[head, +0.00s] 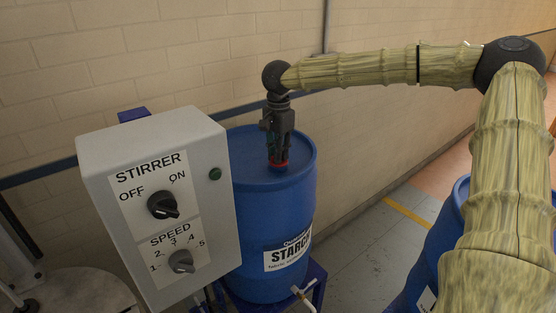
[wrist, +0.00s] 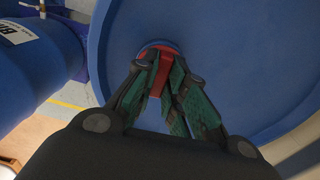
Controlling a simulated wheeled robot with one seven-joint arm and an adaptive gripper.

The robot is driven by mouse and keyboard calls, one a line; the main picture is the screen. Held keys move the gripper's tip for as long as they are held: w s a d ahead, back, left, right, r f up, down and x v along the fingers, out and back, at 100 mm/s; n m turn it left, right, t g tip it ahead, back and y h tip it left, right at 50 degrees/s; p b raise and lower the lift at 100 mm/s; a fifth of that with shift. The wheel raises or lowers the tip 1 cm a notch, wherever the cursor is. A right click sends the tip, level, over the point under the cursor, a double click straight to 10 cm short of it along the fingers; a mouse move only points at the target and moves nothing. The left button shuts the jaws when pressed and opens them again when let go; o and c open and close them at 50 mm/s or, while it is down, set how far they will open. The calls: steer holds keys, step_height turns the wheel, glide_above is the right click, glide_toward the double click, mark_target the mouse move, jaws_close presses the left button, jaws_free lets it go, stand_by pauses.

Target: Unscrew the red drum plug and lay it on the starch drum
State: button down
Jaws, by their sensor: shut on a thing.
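The blue starch drum (head: 262,220) stands upright left of centre in the head view, with a white STARCH label on its side. Its blue top (wrist: 235,60) fills much of the wrist view. The red drum plug (head: 278,165) is at the drum's top; it also shows in the wrist view (wrist: 160,72). My gripper (head: 278,155) points down over the drum top and is shut on the red plug, with its green-padded fingers on either side. The fingers hide part of the plug, so I cannot tell whether it is still seated in its hole.
Another blue drum (head: 425,265) is at the lower right, partly behind my arm. A brick wall (head: 180,50) runs behind. The drum top around the plug looks clear.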

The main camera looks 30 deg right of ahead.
steer(key=shift+r+n+p, duration=0.15)
steer(key=shift+n+p, duration=1.65)
steer(key=shift+p, duration=0.25)
steer(key=shift+n+p, duration=0.4)
steer(key=shift+n+p, duration=0.5)
steer(key=shift+n, duration=2.1)
steer(key=n, duration=0.3)
steer(key=shift+n, duration=1.1)
